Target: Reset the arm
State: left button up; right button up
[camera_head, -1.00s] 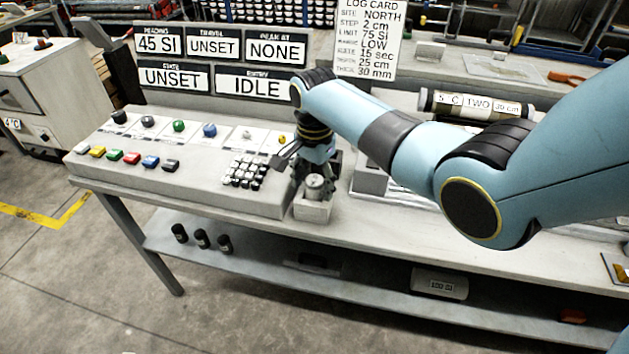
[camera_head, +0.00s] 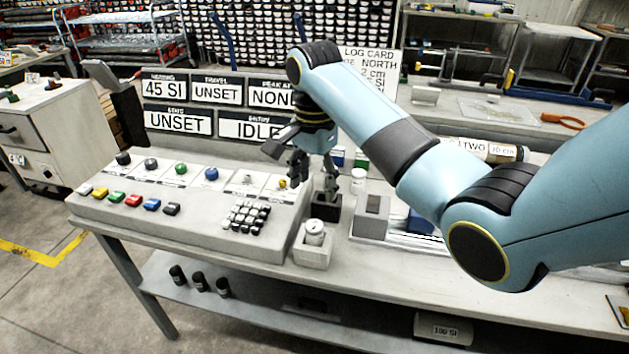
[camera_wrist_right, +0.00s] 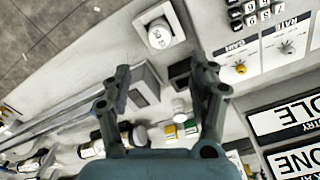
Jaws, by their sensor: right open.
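My right arm reaches in from the right in the head view. Its gripper (camera_head: 314,186) points down above the bench, just behind a small white block holder with a pale cylinder (camera_head: 315,232) in it. In the right wrist view the two dark fingers of the right gripper (camera_wrist_right: 165,90) stand apart with nothing between them. The cylinder in its holder also shows in that view (camera_wrist_right: 160,37), beyond the fingertips and apart from them. My left gripper is not in view.
A control panel (camera_head: 180,228) with coloured buttons, knobs and a keypad (camera_head: 245,217) lies left of the gripper. Signs (camera_head: 178,120) reading 45 SI, UNSET and IDLE stand behind. A grey block (camera_head: 371,214) and a labelled core (camera_head: 485,149) are to the right. Black cylinders (camera_head: 200,281) sit on the lower shelf.

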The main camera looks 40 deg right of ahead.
dwell(0.4)
jog(key=s+a+f+n+t, duration=0.1)
jog(key=s+f+n, duration=0.15)
jog(key=s, duration=0.25)
jog(key=s+f+n, duration=0.1)
jog(key=s+n, duration=0.3)
jog(key=s, duration=0.2)
jog(key=s+a+r+n+t, duration=0.1)
jog(key=s+r+n, duration=0.2)
jog(key=s+n, duration=0.35)
jog(key=s+a+r+n+t, duration=0.2)
jog(key=s+r+n, duration=0.1)
jog(key=s, duration=0.6)
jog(key=s+d+f+g+h+b, duration=0.2)
jog(key=f+b, duration=0.8)
jog(key=f, duration=2.8)
jog(key=s+d+f+g+y+b, duration=0.1)
jog(key=s+f+b, duration=0.5)
jog(key=s+f, duration=1.2)
notch_tip(320, 180, down, 3)
jog(key=shift+s+d+f+m+b, duration=0.15)
jog(key=shift+d+m+b, duration=0.15)
jog(key=shift+d, duration=0.25)
